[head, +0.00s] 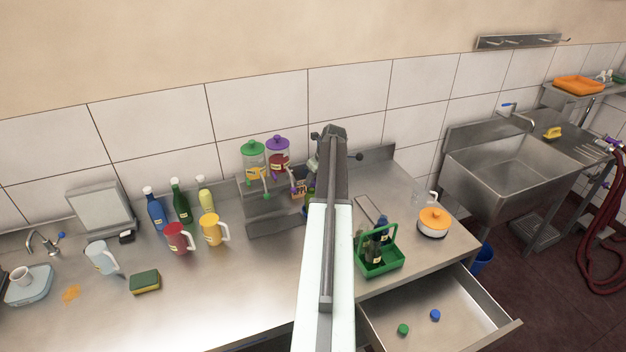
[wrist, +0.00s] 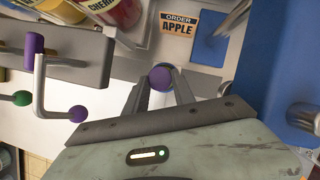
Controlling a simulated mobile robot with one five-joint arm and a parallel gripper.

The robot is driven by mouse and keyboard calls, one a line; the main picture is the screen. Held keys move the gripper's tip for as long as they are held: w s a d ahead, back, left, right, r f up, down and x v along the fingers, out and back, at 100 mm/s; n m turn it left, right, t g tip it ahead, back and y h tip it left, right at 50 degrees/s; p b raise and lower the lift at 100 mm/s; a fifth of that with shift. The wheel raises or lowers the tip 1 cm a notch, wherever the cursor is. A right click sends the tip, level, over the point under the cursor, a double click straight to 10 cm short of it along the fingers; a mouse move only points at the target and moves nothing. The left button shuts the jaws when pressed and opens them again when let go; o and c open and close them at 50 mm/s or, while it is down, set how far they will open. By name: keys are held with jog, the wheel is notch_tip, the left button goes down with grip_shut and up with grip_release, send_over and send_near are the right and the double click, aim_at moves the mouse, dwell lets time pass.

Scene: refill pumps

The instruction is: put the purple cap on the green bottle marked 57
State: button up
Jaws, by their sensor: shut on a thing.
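My gripper (wrist: 162,95) is shut on a small round purple cap (wrist: 160,77), held between the fingertips in the wrist view. In the head view my arm hides the fingertips and the cap. A green bottle (head: 181,203) with a pale top stands upright at the back left of the counter, between a blue and a yellow bottle. Dark bottles (head: 374,251) stand in a green caddy (head: 380,266) to the right of my arm; one may be green. I cannot read 57 on any bottle.
Two dispensers, green-lidded (head: 252,160) and purple-lidded (head: 278,158), stand at the back wall. An order card reading APPLE (wrist: 177,24) is near my gripper. Red (head: 178,238) and yellow (head: 211,230) jugs stand left. An open drawer (head: 460,330) holds green and blue caps.

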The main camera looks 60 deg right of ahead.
jog(key=shift+f+b, duration=0.6)
jog(key=shift+f, duration=0.05)
jog(key=o, duration=1.1)
jog(key=shift+c, duration=0.2)
notch_tip(320, 180, up, 7)
jog(key=p, duration=0.7)
jog(key=shift+r, duration=0.2)
jog(key=shift+f, duration=0.1)
